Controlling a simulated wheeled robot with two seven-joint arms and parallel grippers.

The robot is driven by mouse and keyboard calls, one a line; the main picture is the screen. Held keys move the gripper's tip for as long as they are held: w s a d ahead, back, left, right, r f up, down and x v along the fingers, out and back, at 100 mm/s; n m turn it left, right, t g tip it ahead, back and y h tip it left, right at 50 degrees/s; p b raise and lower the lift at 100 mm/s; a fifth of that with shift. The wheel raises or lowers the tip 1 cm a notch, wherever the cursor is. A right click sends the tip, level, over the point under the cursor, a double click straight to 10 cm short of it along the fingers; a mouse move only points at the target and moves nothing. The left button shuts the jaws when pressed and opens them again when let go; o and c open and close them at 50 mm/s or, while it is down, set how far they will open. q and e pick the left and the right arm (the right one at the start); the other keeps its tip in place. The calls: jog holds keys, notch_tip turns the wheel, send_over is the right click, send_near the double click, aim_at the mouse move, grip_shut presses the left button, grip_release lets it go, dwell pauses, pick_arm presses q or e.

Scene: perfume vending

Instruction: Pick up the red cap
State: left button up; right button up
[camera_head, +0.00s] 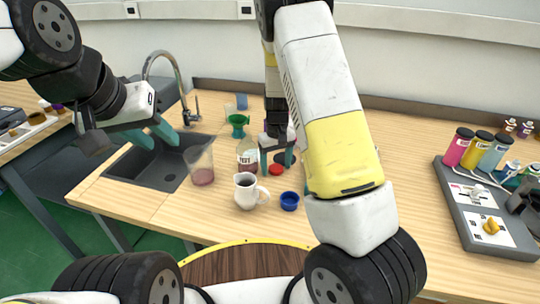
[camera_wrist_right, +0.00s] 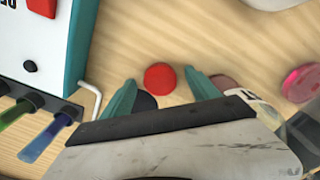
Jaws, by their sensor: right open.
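The small round red cap (camera_head: 276,170) lies on the wooden table, left of my right forearm in the head view. In the right wrist view the red cap (camera_wrist_right: 160,77) sits between the two teal fingertips, with a gap on each side. My right gripper (camera_head: 277,162) points down over the table at the cap, open and empty; its fingers also show in the right wrist view (camera_wrist_right: 161,87). My left gripper (camera_head: 162,145) hangs above the sink, its teal fingers apart and nothing between them.
A labelled beaker (camera_head: 247,157) stands close left of the right gripper. A grey bottle station (camera_head: 470,240) stands at the right.

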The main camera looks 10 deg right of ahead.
jog(key=c, duration=1.4)
jog(key=shift+r, duration=0.1)
